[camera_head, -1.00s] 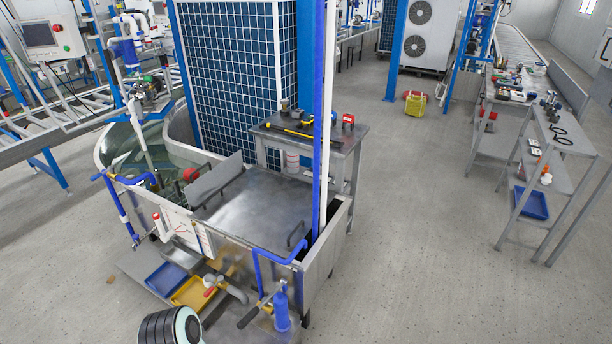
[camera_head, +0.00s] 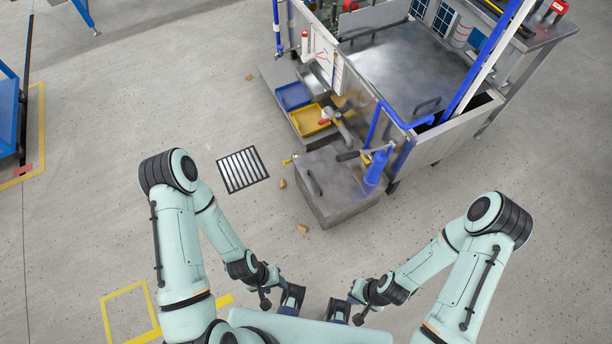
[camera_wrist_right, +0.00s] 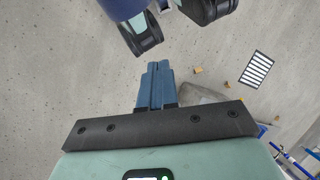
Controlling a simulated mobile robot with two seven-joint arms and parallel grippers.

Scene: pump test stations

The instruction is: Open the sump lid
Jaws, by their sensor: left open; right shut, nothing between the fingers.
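A low grey metal box (camera_head: 345,200) with a flat lid and a dark bar handle (camera_head: 315,183) stands on the floor in the head view. Behind it, a wide flat metal cover (camera_head: 400,70) with a dark handle (camera_head: 428,106) lies on the tank. I cannot tell for certain which one is the sump lid; both lie flat. My left gripper (camera_head: 292,298) is open, and my right gripper (camera_head: 338,311) is shut and empty. Both are close to my body, apart from the box. The right fingers also show together in the right wrist view (camera_wrist_right: 155,85).
A blue bottle (camera_head: 377,168) stands on the box's right side. Blue (camera_head: 292,96) and yellow (camera_head: 311,120) trays lie beside the tank. A floor grate (camera_head: 242,170) and small brown pieces (camera_head: 302,229) lie on the floor. Floor left of the box is mostly clear.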

